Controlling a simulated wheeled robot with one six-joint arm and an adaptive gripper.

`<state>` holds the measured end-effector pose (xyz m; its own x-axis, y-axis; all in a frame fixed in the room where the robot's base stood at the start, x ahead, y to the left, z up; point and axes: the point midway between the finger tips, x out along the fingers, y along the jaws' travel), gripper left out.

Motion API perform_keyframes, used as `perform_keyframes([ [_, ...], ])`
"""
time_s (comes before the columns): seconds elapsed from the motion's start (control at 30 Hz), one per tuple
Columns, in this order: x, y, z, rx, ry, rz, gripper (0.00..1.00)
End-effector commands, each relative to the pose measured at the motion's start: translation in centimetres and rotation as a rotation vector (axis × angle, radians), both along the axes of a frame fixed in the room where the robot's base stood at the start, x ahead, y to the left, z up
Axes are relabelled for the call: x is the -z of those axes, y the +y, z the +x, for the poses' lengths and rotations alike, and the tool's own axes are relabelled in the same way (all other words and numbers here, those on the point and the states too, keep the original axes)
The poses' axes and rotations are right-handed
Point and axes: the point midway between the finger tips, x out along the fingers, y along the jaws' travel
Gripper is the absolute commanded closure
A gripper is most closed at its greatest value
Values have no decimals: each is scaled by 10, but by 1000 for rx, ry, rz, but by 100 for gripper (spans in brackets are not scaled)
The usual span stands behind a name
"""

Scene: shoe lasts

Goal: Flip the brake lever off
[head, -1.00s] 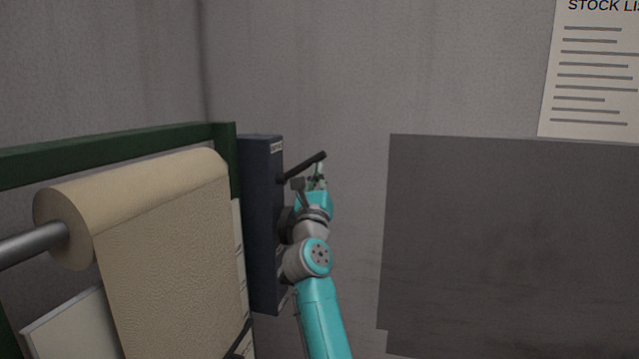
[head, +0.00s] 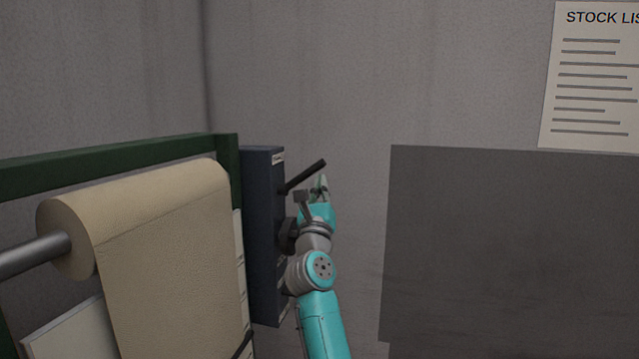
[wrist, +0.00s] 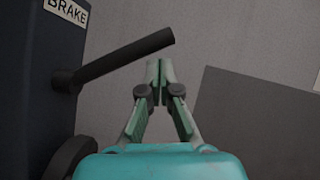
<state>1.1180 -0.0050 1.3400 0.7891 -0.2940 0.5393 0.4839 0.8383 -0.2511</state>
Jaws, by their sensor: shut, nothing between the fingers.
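The brake lever (head: 304,177) is a dark bar that sticks out of the side of a dark blue box (head: 263,235) and slants up to the right. In the wrist view the lever (wrist: 125,58) slants up to the right from the box (wrist: 35,85), below a label reading BRAKE (wrist: 67,10).
A green frame (head: 110,165) holds a roll of tan material (head: 165,240) left of the box. A dark grey panel (head: 510,245) is on the right. A stock list (head: 597,80) hangs on the wall. Bare wall shows between box and panel.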

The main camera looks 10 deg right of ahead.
Motion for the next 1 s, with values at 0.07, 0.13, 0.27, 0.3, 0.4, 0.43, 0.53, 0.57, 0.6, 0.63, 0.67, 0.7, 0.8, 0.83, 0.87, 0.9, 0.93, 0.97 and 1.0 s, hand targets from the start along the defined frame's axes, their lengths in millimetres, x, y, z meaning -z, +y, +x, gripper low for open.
perform_keyframes([
  [0.07, 13, -3, -2, 1, 4, -2, 100],
  [0.13, 25, -6, -4, 1, 7, -2, 100],
  [0.27, 36, -2, -27, -2, 4, 1, 100],
  [0.3, 40, -1, -34, -2, 4, 0, 100],
  [0.4, 48, 1, -50, -1, 5, 1, 100],
  [0.43, 51, 2, -55, -2, 4, 2, 100],
  [0.53, 58, 4, -69, -1, 5, 1, 100],
  [0.57, 59, 5, -73, -2, 4, 0, 100],
  [0.6, 62, 5, -77, -1, 5, 0, 100],
  [0.63, 63, 6, -80, -1, 5, 0, 100],
  [0.67, 64, 6, -83, 0, 4, 0, 100],
  [0.7, 66, 6, -86, 0, 4, 0, 100],
  [0.8, 68, 7, -91, 0, 5, 0, 100],
  [0.83, 69, 7, -92, 0, 5, 0, 100],
  [0.87, 69, 7, -92, 0, 5, 0, 100],
  [0.9, 69, 7, -93, 0, 5, 0, 100],
  [0.93, 69, 7, -93, 0, 5, 0, 100],
  [0.97, 69, 7, -93, 0, 5, 0, 100],
  [1.0, 69, 7, -93, 0, 5, 0, 100],
])
